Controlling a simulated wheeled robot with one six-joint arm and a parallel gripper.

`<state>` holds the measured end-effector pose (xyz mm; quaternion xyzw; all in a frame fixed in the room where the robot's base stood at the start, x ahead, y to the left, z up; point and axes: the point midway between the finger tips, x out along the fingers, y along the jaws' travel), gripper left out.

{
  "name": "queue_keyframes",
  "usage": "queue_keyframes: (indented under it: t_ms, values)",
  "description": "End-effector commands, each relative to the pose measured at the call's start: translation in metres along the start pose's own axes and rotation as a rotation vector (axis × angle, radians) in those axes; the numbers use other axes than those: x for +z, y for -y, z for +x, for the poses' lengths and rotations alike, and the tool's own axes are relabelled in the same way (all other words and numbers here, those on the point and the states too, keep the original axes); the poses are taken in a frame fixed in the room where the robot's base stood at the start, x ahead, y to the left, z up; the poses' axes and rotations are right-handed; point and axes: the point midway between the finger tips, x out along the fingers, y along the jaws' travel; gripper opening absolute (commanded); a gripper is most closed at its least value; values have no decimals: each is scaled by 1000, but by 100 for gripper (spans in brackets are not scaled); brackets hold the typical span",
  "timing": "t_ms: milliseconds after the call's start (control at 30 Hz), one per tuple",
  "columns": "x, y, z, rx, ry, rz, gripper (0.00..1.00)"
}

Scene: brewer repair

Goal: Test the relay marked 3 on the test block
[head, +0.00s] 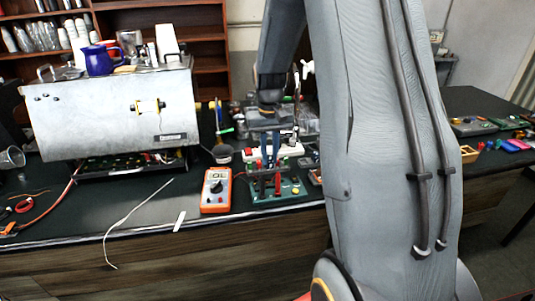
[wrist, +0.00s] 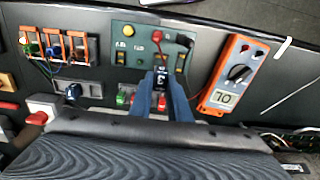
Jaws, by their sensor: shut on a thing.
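The green test block (wrist: 130,55) lies ahead of my gripper in the wrist view; it also shows at the bench's front edge in the head view (head: 262,199). My gripper (wrist: 161,76) is shut on a small dark relay (wrist: 161,82) with a pale mark that looks like a 3. The relay is at the block's near edge; I cannot tell whether it touches the block or is seated. In the head view my gripper (head: 268,158) points down over the block. An orange multimeter (wrist: 235,70) lies to the block's right; it also shows in the head view (head: 216,190).
Red and black plugs are on the block. A rack of orange-brown parts with coloured wires (wrist: 68,48) is to its left in the wrist view. The silver brewer (head: 110,112) stands at left. A white strip (head: 140,215) hangs over the bench edge.

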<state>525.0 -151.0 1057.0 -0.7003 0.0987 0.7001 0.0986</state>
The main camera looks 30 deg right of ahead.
Motion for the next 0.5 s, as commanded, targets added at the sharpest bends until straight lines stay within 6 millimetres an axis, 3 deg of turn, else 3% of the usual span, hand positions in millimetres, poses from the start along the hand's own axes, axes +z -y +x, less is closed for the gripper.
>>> queue_keyframes:
  t_ms: [500]
  values:
    - [-1,0,36,0,0,0,0]
